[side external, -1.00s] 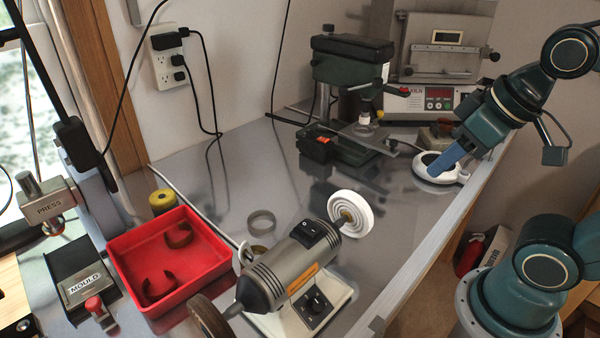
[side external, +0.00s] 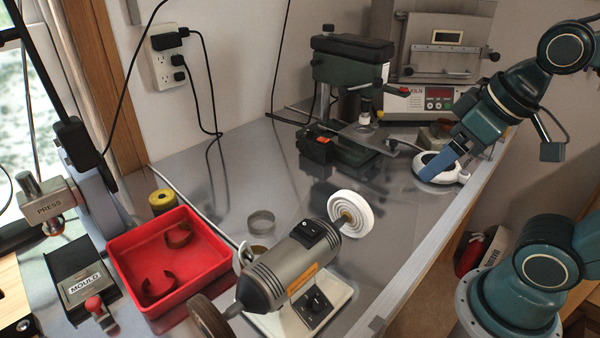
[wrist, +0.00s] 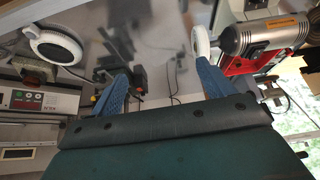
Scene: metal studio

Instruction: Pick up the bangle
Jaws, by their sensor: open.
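The polishing motor (side external: 300,262) with its white wheel stands close in front of the bangle. A red tray (side external: 205,265) with brown cuffs is to the left. A green drill press (side external: 350,70) and a kiln (side external: 440,100) stand behind. The bench between is mostly clear.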

